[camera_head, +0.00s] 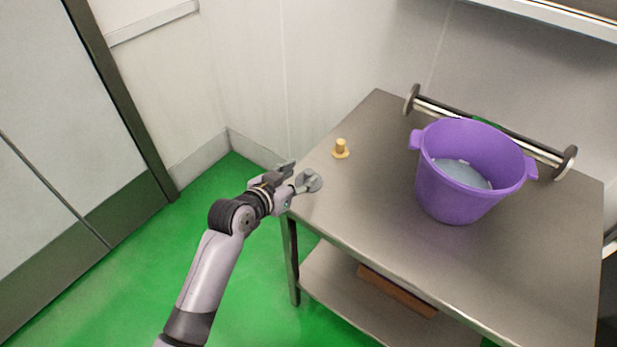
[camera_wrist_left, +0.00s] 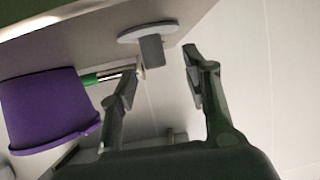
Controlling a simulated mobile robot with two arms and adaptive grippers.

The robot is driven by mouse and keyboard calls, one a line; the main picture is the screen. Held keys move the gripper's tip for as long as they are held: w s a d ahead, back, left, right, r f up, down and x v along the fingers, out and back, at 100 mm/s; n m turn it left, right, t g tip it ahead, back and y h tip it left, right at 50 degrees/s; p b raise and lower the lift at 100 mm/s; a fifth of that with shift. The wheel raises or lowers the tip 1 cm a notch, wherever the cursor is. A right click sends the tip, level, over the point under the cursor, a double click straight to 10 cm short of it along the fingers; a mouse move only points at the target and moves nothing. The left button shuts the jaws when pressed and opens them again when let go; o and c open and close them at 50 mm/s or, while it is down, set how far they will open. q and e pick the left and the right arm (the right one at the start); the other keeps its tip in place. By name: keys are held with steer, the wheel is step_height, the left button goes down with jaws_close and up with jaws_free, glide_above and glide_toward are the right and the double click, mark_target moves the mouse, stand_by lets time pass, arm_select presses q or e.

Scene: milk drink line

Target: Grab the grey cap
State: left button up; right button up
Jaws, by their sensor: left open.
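The grey cap (camera_head: 312,180), a flat disc with a short stem, sits at the left edge of the metal table (camera_head: 370,205). In the left wrist view the grey cap (camera_wrist_left: 150,48) shows ahead of the fingertips, its stem pointing toward the gap and nearer the left finger. My left gripper (camera_head: 293,180) is open and empty, beside the cap at the table edge. Its two fingers also show apart in the left wrist view (camera_wrist_left: 163,62). I cannot tell whether a finger touches the cap. My right gripper is not in view.
A brown object (camera_head: 397,290) lies on the lower shelf.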

mark_target(307, 173)
arm_select(q)
steer(key=x, duration=0.4)
steer(key=shift+d, duration=0.3)
steer(key=shift+s, duration=0.1)
jaws_close()
stand_by(0.4)
